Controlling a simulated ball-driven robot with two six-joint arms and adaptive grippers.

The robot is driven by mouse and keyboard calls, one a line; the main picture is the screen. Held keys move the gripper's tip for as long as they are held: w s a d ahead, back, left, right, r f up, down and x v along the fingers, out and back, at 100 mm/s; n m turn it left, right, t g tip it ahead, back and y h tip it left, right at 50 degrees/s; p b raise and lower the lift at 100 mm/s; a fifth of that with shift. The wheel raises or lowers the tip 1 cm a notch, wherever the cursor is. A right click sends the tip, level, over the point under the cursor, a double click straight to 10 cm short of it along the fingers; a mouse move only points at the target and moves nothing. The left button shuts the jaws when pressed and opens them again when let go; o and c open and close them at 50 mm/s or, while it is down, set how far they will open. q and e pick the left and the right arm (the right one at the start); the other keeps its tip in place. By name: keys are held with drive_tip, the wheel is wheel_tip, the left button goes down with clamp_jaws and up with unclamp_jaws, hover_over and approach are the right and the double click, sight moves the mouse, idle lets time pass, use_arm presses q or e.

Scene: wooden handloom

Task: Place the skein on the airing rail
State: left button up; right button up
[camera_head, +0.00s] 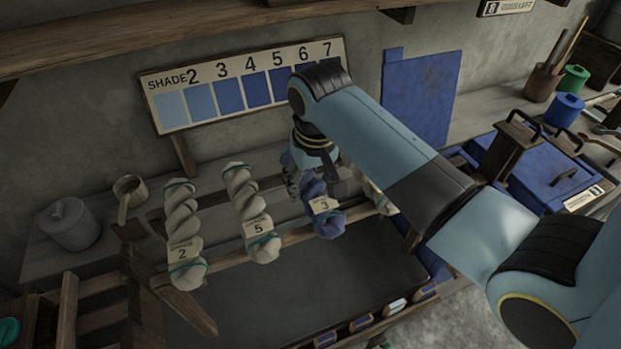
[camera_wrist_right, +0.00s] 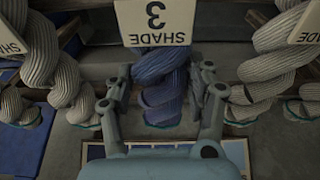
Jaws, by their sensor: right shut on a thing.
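The blue twisted skein (camera_head: 328,222) with a "SHADE 3" tag (camera_wrist_right: 157,22) is in line with pale skeins at the wooden airing rail (camera_head: 215,257). My right gripper (camera_head: 302,178) is at its far end, partly hidden by my arm in the head view. In the right wrist view my right gripper (camera_wrist_right: 162,88) has one finger on each side of the blue skein (camera_wrist_right: 160,70) and is shut on it. I cannot tell whether the skein bears on the bars. My left gripper is not in view.
Pale skeins tagged 2 (camera_head: 182,225) and 5 (camera_head: 246,205) lie to the left; another (camera_head: 376,196) is close on the right. A shade board (camera_head: 248,84) stands behind. A grey lidded pot (camera_head: 70,224) is at left; a blue box (camera_head: 540,175) is at right.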

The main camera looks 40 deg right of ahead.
sight(314, 188)
drive_tip(key=o, duration=1.3)
drive_tip(key=shift+c, duration=0.2)
wheel_tip(314, 188, up, 12)
drive_tip(key=s, duration=0.1)
drive_tip(key=shift+s+a+b, duration=0.2)
drive_tip(key=shift+s+b, duration=0.15)
drive_tip(key=shift+b, duration=0.1)
